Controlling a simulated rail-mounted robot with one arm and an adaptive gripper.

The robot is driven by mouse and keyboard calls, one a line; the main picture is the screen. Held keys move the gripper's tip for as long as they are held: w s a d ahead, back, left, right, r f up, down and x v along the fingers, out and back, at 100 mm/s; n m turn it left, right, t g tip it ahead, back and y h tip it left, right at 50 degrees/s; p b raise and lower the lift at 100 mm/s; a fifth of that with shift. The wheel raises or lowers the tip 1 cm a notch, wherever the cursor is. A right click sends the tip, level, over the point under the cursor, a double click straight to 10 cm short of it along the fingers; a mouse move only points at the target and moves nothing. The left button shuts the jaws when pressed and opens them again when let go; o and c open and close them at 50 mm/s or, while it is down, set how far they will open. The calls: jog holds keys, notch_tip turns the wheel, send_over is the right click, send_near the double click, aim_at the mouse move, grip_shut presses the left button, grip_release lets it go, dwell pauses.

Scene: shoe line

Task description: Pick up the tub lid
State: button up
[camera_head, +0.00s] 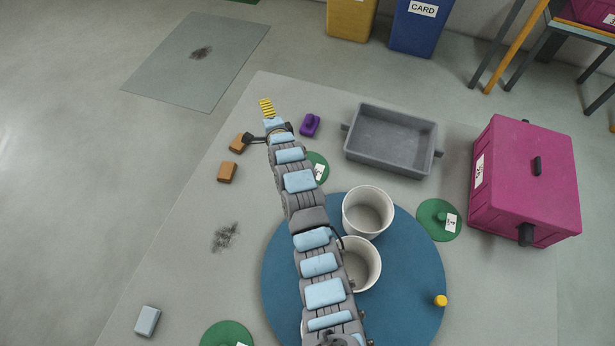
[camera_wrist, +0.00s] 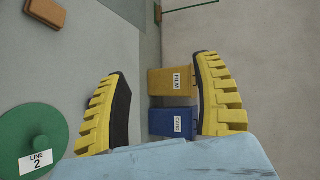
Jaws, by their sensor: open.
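My gripper (camera_head: 267,107) is at the end of my outstretched arm, over the far left part of the grey mat. In the wrist view its two yellow ribbed fingers (camera_wrist: 160,68) are wide apart with nothing between them. No thing in view is plainly marked as the tub lid. Round green discs with knobs and labels may be lids: one (camera_head: 439,220) is at the right, another (camera_head: 317,167) is partly behind my arm. A disc labelled LINE 2 (camera_wrist: 30,135) shows left of the fingers. Two open white tubs (camera_head: 368,211) stand on the blue round table, the nearer partly behind my arm.
A grey open bin (camera_head: 392,141) and a magenta box (camera_head: 525,180) stand at the right. A purple piece (camera_head: 310,124) and orange blocks (camera_head: 228,172) lie near my arm. Yellow and blue bins (camera_head: 414,25) stand at the back. The left floor is mostly clear.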

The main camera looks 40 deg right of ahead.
jog(key=s+d+f+m+g+y+b, duration=0.2)
jog(key=s+d+f+m+g+b, duration=0.3)
jog(key=d+f+b, duration=0.4)
jog(key=s+d+f+m+g+y+b, duration=0.1)
jog(key=s+f+m+g+y+b, duration=0.3)
jog(key=s+f+m+b, duration=0.4)
jog(key=shift+n, duration=0.4)
jog(key=b+x, duration=0.3)
jog(key=x, duration=0.6)
jog(key=shift+b+x, duration=1.95)
jog(key=shift+x, duration=0.7)
grip_shut()
